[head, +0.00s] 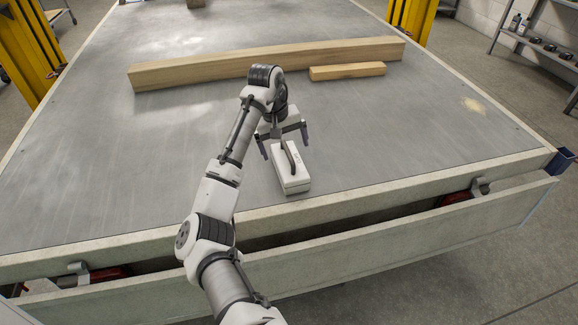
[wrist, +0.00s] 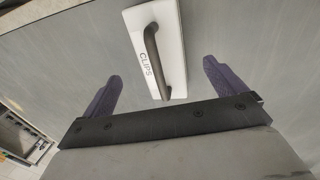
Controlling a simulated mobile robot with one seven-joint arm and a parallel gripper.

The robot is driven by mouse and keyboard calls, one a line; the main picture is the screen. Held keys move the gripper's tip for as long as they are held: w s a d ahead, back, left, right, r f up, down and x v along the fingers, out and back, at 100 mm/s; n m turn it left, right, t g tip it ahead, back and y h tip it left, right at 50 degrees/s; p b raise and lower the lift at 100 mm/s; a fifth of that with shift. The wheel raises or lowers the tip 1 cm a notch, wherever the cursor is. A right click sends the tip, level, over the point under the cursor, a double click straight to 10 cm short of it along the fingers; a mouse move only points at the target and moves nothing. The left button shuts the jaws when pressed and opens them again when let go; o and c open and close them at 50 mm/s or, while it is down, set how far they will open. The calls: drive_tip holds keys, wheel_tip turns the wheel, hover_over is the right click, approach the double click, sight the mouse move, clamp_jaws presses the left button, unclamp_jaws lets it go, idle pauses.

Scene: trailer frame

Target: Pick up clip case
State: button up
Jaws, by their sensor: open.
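The clip case (head: 292,181) is a white box with a dark arched handle, lying on the grey trailer bed near its front edge. In the wrist view the clip case (wrist: 172,25) shows the word CLIPS on its white top, and its handle runs lengthwise along it. My gripper (head: 284,150) is open and empty at the case. In the wrist view my gripper (wrist: 160,78) has its two purple fingers spread, one to each side of the case's near end. I cannot tell the exact height of the fingertips above the case.
A long wooden beam (head: 220,68) lies across the trailer bed (head: 400,140) behind the case, with a short wooden block (head: 347,71) before it. The bed is clear left and right of the case. Yellow posts (head: 412,16) stand at the sides. A lowered side board (head: 420,235) runs along the front.

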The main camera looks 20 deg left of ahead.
sight(287, 154)
drive_tip(key=shift+w+d+f+p, duration=0.1)
drive_tip(key=shift+d+f+p, duration=0.1)
drive_tip(key=shift+f, duration=0.8)
drive_tip(key=shift+w+d+f+p, duration=0.15)
drive_tip(key=shift+f+p, duration=0.1)
drive_tip(key=shift+f, duration=0.8)
drive_tip(key=shift+w+d+f+p, duration=0.1)
drive_tip(key=shift+d+f+p, duration=0.1)
drive_tip(key=shift+f, duration=0.8)
drive_tip(key=shift+c, duration=0.5)
drive_tip(key=c, duration=0.9)
drive_tip(key=shift+c, duration=1)
drive_tip(key=shift+r, duration=0.15)
